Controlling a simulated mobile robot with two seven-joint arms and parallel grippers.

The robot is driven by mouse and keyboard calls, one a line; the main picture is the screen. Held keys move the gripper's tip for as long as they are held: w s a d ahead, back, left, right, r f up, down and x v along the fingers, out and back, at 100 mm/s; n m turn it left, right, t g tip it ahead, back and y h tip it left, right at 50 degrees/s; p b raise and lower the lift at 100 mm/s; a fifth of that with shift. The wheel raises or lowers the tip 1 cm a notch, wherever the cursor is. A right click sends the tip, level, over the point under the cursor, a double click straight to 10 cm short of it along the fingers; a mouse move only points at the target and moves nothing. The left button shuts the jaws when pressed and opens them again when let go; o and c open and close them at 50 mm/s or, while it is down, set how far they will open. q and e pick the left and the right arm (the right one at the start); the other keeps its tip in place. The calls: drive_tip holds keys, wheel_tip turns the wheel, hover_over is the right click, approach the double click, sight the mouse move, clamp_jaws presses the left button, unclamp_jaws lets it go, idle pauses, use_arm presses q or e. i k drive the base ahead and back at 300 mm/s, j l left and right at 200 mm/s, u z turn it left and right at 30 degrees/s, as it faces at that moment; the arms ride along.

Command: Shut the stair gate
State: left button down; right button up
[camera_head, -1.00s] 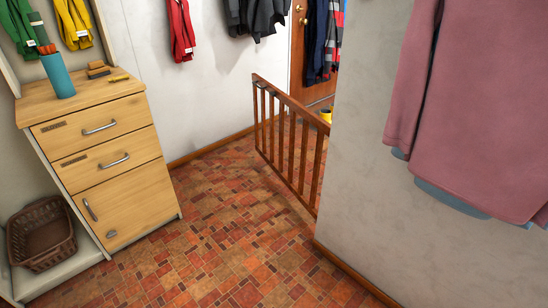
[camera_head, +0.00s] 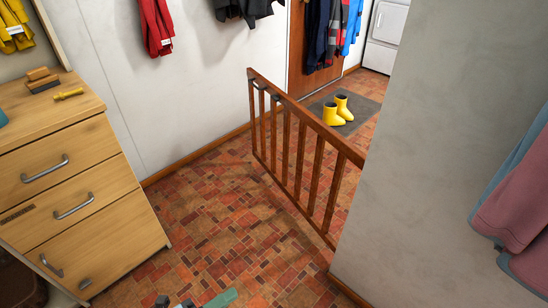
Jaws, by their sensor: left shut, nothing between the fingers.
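The stair gate (camera_head: 301,150) is a brown wooden frame with several upright bars. It reaches from behind the corner of the right-hand wall toward the back left. Its free end, with a dark fitting near the top, stands close to the white back wall, with a strip of floor visible between them. The hinge side is hidden behind the right wall. My left gripper (camera_head: 222,298) just enters at the bottom edge, low and well apart from the gate. It is shut and empty, and most of it is cut off. My right gripper is out of view.
A wooden drawer cabinet (camera_head: 75,190) with brushes on top stands at the left. The right wall (camera_head: 410,140) has pink clothing hanging on it. Yellow boots (camera_head: 335,112) stand on a grey mat (camera_head: 362,118) beyond the gate. The tiled floor before the gate is clear.

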sight(347, 150)
drive_tip(key=i+j, duration=0.15)
drive_tip(key=i, duration=0.25)
drive_tip(key=i+j, duration=0.15)
drive_tip(key=i, duration=0.2)
drive_tip(key=i+j, duration=0.2)
drive_tip(key=i, duration=0.2)
drive_tip(key=i+j+z, duration=0.3)
drive_tip(key=i, duration=0.2)
drive_tip(key=i+j+z, duration=0.2)
drive_tip(key=i+z, duration=0.15)
drive_tip(key=i, duration=0.2)
drive_tip(key=i+j+u, duration=0.15)
drive_tip(key=i+j, duration=0.5)
drive_tip(key=i+j+u, duration=0.3)
